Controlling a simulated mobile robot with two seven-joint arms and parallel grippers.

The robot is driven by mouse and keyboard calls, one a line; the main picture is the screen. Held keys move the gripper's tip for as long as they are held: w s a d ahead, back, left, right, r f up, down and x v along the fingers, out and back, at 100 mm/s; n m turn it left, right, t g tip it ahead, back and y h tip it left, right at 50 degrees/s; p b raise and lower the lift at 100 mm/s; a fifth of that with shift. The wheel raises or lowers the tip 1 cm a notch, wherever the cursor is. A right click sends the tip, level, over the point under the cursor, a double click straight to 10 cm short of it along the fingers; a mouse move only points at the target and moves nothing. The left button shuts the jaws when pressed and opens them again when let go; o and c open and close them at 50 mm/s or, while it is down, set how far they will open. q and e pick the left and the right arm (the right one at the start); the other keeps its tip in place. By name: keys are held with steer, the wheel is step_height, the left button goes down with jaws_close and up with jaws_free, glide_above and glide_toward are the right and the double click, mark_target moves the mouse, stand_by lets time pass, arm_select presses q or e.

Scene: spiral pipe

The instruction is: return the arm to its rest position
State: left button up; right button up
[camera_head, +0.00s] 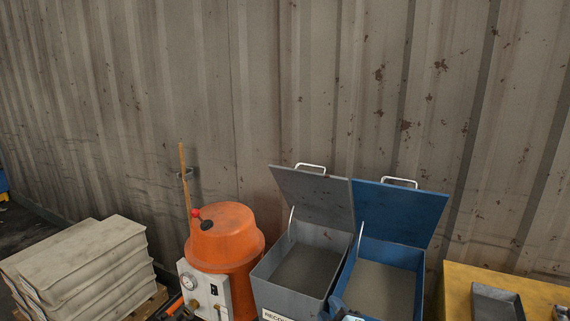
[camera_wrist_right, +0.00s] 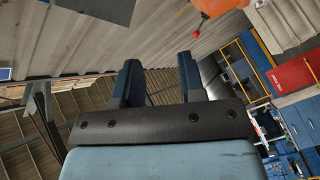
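My right gripper (camera_wrist_right: 159,65) shows in the right wrist view with its two dark blue fingers apart and nothing between them. My left gripper is in neither view.
A grey bin (camera_head: 286,290) and a blue bin (camera_head: 423,271) stand with lids raised. Left of them are an orange machine (camera_head: 229,236) and stacked bags (camera_head: 99,259). A yellow table (camera_head: 463,283) with a dark tray (camera_head: 496,303) is right. A corrugated wall (camera_head: 260,90) stands behind.

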steer(key=s+d+f+m+g+h, duration=0.25)
steer(key=s+d+m, duration=0.2)
steer(key=s, duration=0.25)
steer(key=s+d+f+m+g+h, duration=0.25)
steer(key=s+d+f+m, duration=0.2)
steer(key=s, duration=0.35)
steer(key=s+d+m+g, duration=0.2)
steer(key=s+d+g, duration=0.15)
steer(key=s, duration=0.65)
steer(key=s+d+m+g, duration=0.25)
steer(key=s+g, duration=0.25)
steer(key=s, duration=0.5)
steer(key=w+a+f+n+t+y, duration=0.1)
steer(key=w+a+f+t+y, duration=0.1)
steer(key=f, duration=0.5)
steer(key=w+a+f+n+t+y, duration=0.1)
steer(key=w+a+f+t, duration=0.2)
steer(key=f+t, duration=0.3)
steer(key=shift+w+a+f+y, duration=0.3)
steer(key=shift+w+f+y, duration=0.1)
steer(key=shift+w+f, duration=0.15)
